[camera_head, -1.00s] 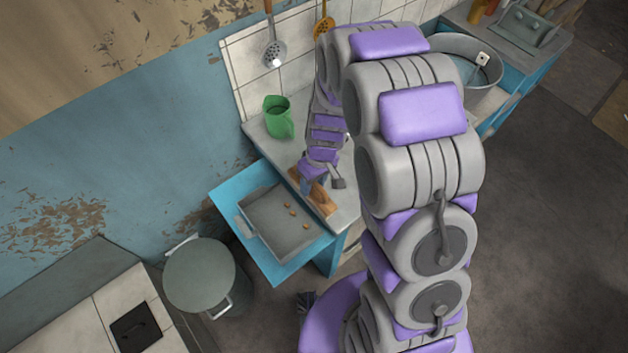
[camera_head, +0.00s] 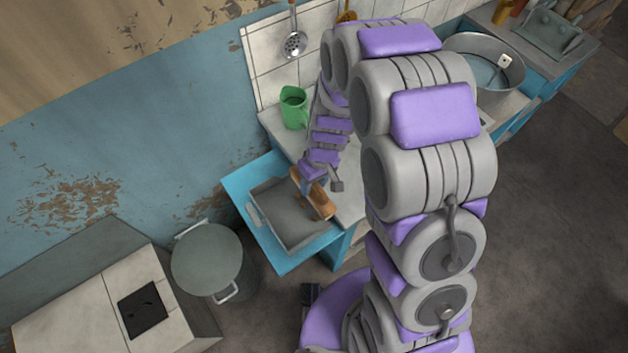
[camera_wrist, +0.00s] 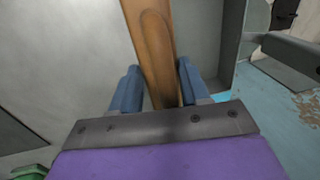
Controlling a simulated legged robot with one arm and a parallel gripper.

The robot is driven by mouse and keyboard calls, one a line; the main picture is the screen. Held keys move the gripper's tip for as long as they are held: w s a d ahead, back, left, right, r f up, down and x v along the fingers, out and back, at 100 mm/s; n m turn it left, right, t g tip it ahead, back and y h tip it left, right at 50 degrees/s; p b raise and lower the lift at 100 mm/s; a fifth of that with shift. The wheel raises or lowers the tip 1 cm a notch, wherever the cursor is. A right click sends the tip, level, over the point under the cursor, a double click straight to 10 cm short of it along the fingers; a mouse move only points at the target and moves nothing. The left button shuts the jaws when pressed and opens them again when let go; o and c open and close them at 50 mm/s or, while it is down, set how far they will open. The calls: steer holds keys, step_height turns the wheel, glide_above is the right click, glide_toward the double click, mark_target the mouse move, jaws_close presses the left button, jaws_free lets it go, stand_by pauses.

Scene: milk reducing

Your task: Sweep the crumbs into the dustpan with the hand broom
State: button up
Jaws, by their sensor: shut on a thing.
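The wooden hand broom (camera_head: 319,205) is brown and sits over the right side of the dustpan, by the counter edge. My gripper (camera_head: 307,184) is shut on it. In the wrist view, the blue fingers of my gripper (camera_wrist: 158,90) flank the wooden handle of the broom (camera_wrist: 152,40). The dustpan (camera_head: 276,212) is a shallow grey tray on a blue surface lower than the counter. I see no crumbs now; the broom covers part of the dustpan. I cannot tell whether the bristles touch it.
A green mug (camera_head: 293,108) stands on the counter (camera_head: 350,205) behind my arm. A large metal pot (camera_head: 210,262) with a lid stands left of the dustpan. A metal tub (camera_head: 485,65) is at the back right. A slotted ladle (camera_head: 294,43) hangs on the tiled wall.

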steer(key=shift+r+p, duration=1.4)
steer(key=shift+r, duration=2.1)
steer(key=w+d+r+m, duration=0.3)
steer(key=w+d+r, duration=0.1)
steer(key=w+d, duration=0.2)
steer(key=w+d+r+m+t, duration=0.1)
steer(key=w+d+r+m, duration=0.3)
steer(key=w+d, duration=0.3)
steer(key=shift+w+d+r, duration=0.15)
steer(key=shift+d+r, duration=0.05)
steer(key=shift+d, duration=0.95)
steer(key=shift+a, duration=0.15)
